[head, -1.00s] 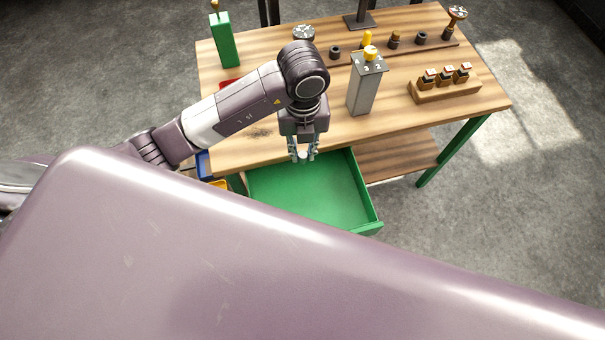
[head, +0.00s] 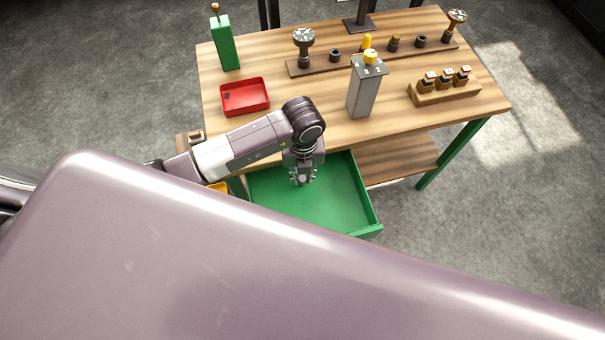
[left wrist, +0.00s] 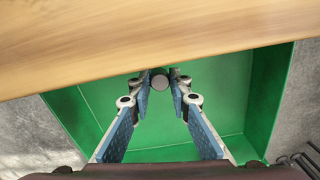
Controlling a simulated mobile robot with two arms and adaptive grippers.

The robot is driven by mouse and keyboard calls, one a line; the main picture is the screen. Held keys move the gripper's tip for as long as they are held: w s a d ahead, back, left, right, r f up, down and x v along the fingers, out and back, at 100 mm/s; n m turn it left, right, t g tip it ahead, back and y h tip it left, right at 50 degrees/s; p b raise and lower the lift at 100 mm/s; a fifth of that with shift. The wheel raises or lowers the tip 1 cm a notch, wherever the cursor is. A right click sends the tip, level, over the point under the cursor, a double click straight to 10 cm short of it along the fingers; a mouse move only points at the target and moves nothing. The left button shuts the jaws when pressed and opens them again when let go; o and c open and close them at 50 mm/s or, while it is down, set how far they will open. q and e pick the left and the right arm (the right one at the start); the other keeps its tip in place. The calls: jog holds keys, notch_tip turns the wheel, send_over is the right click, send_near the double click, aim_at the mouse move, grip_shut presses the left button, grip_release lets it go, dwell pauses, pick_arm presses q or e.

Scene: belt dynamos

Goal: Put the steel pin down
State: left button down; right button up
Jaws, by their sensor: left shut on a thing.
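My left gripper (head: 302,181) points down over the open green drawer (head: 345,200), near its back edge by the table front. In the left wrist view the gripper (left wrist: 159,88) is shut on the steel pin (left wrist: 159,79), a short grey cylinder seen end-on between the fingertips. The green drawer floor (left wrist: 160,125) shows behind it. I cannot tell whether the pin touches the floor. In the head view the pin is too small to make out. My right gripper is not in view.
The wooden tabletop (head: 300,120) overhangs close behind the gripper. It carries a red tray (head: 245,108), a grey block-shaped stand (head: 363,92), a wooden block with dark pieces (head: 445,92) and a green box (head: 226,45). The drawer's right part is empty.

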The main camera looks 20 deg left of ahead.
aim_at(303, 178)
pick_arm(q)
jog(key=shift+f, duration=0.2)
jog(key=c, duration=1.8)
grip_release()
notch_tip(303, 178, up, 12)
jog(key=shift+r, duration=0.25)
